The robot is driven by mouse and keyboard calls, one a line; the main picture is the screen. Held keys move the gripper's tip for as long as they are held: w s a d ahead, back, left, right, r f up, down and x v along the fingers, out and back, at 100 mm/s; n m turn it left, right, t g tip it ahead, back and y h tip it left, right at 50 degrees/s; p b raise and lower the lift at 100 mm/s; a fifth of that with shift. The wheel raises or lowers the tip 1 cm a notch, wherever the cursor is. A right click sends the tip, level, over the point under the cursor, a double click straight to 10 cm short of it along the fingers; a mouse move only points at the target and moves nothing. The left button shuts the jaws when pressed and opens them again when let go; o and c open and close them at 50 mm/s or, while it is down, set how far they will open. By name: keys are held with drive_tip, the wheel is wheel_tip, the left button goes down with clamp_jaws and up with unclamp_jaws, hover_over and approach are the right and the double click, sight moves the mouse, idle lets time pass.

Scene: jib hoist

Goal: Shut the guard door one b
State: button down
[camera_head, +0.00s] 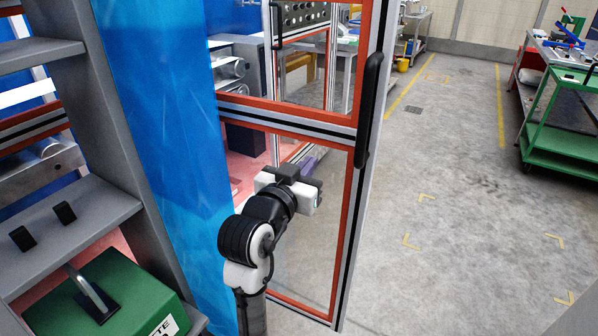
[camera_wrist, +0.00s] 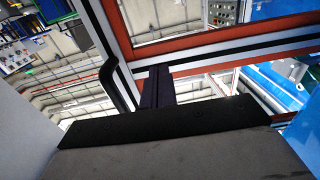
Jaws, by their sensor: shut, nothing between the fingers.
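The guard door (camera_head: 347,200) is a clear panel in an orange and silver frame with a crossbar, standing right of a blue sheet in the head view. Its long black handle (camera_head: 370,108) is upright on the right edge; it also shows in the wrist view (camera_wrist: 120,82). My gripper (camera_head: 308,165) is shut and empty, left of the handle and below the crossbar. In the wrist view, its dark fingers (camera_wrist: 157,86) overlap the door frame (camera_wrist: 225,45); I cannot tell whether they touch it. The door's latch side and hinges are not clear.
A grey shelf (camera_head: 85,215) with a green box (camera_head: 125,290) and the blue sheet (camera_head: 160,120) stand close on the left. Another orange frame and machinery show behind the panel. Clear grey floor (camera_head: 450,200) lies right; a green cart (camera_head: 560,145) stands beyond it.

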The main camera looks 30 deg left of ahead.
sight(327, 144)
drive_tip(key=w+p, duration=0.2)
drive_tip(key=w, duration=0.4)
drive_tip(key=shift+w, duration=0.4)
